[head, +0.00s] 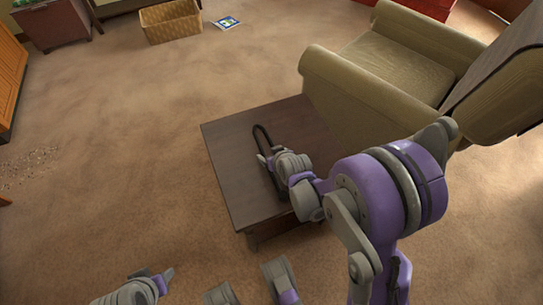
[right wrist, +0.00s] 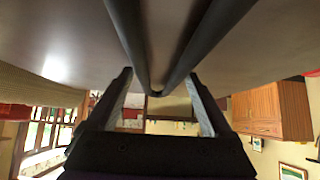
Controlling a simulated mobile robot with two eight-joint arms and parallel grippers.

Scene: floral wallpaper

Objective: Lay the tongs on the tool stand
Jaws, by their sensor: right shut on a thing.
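The tongs (head: 262,137) are dark and long, and lie over the top of a small dark brown table in the head view. My right gripper (head: 267,158) is at the tabletop, shut on the tongs. In the right wrist view the two dark arms of the tongs (right wrist: 155,75) meet in a V between my right fingers (right wrist: 158,98). I cannot tell whether the tongs touch the table. Part of my left gripper (head: 154,275) seems to show low at the left; its jaw state is unclear. I cannot make out a tool stand in either view.
The brown table (head: 228,140) has bare room on its left side. A green armchair (head: 385,75) stands close behind it to the right. A wicker basket (head: 170,22) and a small blue booklet (head: 227,22) are on the far carpet.

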